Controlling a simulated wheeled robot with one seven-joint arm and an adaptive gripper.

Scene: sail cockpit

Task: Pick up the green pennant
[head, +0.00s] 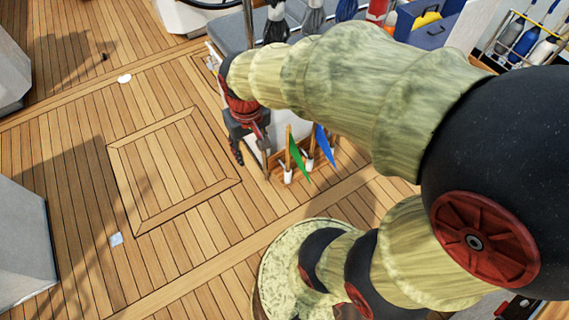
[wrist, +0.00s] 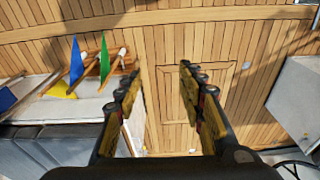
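The green pennant (head: 300,163) stands on a wooden stick in a small wooden rack (head: 317,172) beside a white cockpit side. In the wrist view the green pennant (wrist: 105,58) is left of my gripper (wrist: 158,72), outside the fingers. My gripper (head: 250,162) is open and empty, pointing down just left of the rack in the head view. A blue pennant (head: 323,145) stands right of the green one; it also shows in the wrist view (wrist: 76,62).
The teak deck (head: 70,170) is mostly clear, with a framed hatch (head: 170,170) left of the rack. A grey seat (head: 232,40) is behind my gripper. Bottles in a rack (head: 525,38) and a blue box (head: 430,20) stand at upper right. Small white items lie on the deck.

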